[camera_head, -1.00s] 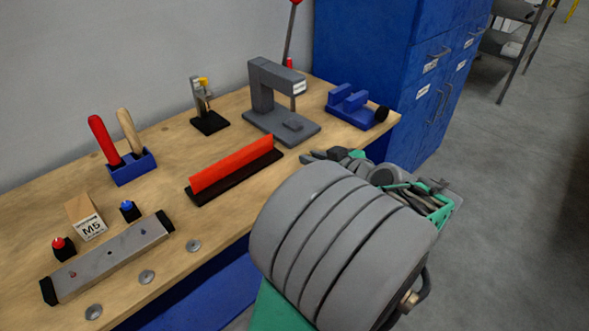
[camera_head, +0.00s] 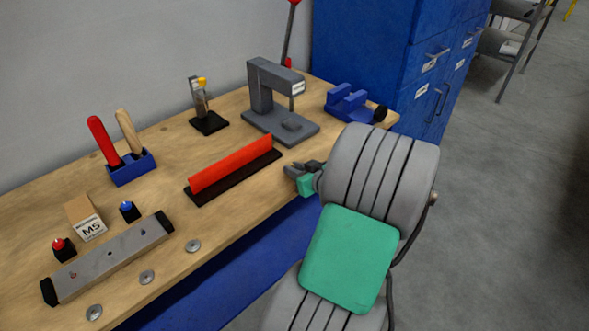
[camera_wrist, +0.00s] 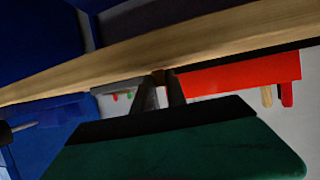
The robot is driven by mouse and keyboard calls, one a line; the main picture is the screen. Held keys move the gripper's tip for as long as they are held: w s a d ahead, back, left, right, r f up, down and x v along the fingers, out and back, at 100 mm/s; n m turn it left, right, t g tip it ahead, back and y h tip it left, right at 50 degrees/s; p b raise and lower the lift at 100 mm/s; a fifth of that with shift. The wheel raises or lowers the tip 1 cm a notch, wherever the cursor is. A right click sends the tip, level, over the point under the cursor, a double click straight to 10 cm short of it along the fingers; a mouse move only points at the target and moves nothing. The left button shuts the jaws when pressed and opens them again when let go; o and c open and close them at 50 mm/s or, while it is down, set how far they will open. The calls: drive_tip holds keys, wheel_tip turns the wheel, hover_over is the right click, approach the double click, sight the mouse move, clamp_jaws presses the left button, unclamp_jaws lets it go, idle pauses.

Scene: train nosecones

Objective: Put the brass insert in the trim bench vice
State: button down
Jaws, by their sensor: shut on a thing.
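My gripper (camera_head: 290,170) is at the front edge of the bench, right of the red-topped black strip. In the wrist view my gripper (camera_wrist: 161,77) is shut on a small brownish piece (camera_wrist: 160,75), apparently the brass insert, mostly hidden between the fingertips. I cannot make out the insert in the head view. The blue vice (camera_head: 347,102) with a black knob stands at the bench's far right corner. It is apart from my gripper, farther back and to the right.
A grey press (camera_head: 262,95) stands behind my gripper, left of the vice. The red-topped strip (camera_head: 232,165) is at left. A small black-based stand (camera_head: 208,122), a blue tool holder (camera_head: 132,168) and a grey bar (camera_head: 108,258) lie farther left. Blue cabinets (camera_head: 365,40) stand at right.

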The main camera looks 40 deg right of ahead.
drive_tip(key=c, duration=1.3)
unclamp_jaws()
drive_tip(key=shift+f, duration=0.15)
drive_tip(key=shift+c, duration=0.2)
